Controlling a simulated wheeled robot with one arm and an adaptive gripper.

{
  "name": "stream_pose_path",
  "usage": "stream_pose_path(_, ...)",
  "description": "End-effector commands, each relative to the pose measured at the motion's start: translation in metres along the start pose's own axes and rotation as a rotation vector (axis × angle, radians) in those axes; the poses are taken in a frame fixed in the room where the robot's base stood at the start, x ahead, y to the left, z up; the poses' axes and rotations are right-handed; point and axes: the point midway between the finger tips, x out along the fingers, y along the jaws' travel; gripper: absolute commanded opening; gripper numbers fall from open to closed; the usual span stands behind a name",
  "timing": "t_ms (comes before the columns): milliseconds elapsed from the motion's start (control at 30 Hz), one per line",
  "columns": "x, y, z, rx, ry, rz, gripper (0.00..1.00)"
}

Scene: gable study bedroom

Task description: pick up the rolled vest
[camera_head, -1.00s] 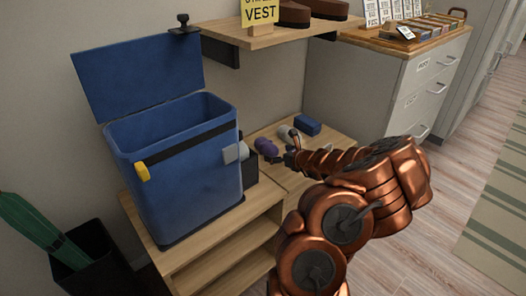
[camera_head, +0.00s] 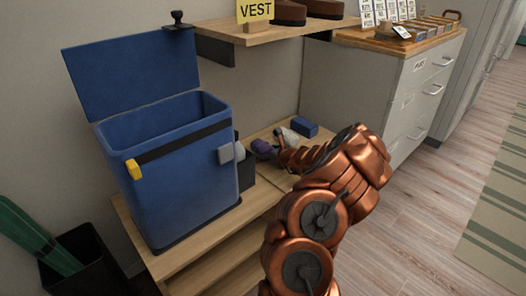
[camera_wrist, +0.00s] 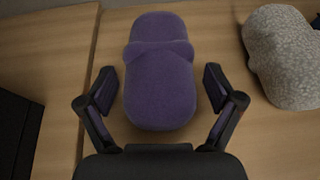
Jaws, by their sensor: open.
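The rolled vest appears to be the purple soft bundle (camera_head: 262,147) on the low wooden bench, just right of the blue bin. In the wrist view the purple bundle (camera_wrist: 160,75) lies lengthwise between my fingers, with a fold across its upper part. My gripper (camera_wrist: 160,88) is open, one finger on each side of it, with small gaps showing. In the head view my gripper (camera_head: 279,142) is small, dark and partly hidden by my arm. I cannot tell how far the fingertips are above the bench.
A grey speckled bundle (camera_wrist: 285,58) lies close on the right. A blue block (camera_head: 304,126) sits behind it. A black box (camera_head: 246,173) stands on the left, beside the open blue bin (camera_head: 185,185). A shelf (camera_head: 262,40) with a VEST sign hangs above.

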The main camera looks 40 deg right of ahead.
Motion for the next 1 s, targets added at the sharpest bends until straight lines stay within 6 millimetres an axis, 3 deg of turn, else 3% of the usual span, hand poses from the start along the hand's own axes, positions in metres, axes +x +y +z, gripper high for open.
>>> stream_pose_path(67,0.0,0.0,0.0,0.0,0.0,0.0,0.9)
stream_pose_path(567,0.0,0.0,-0.001,0.001,0.001,0.0,0.38)
stream_pose_path(833,-0.001,0.0,0.0,0.001,0.001,0.0,0.37)
stream_pose_path(1000,-0.005,0.0,0.012,0.002,-0.001,0.0,0.37)
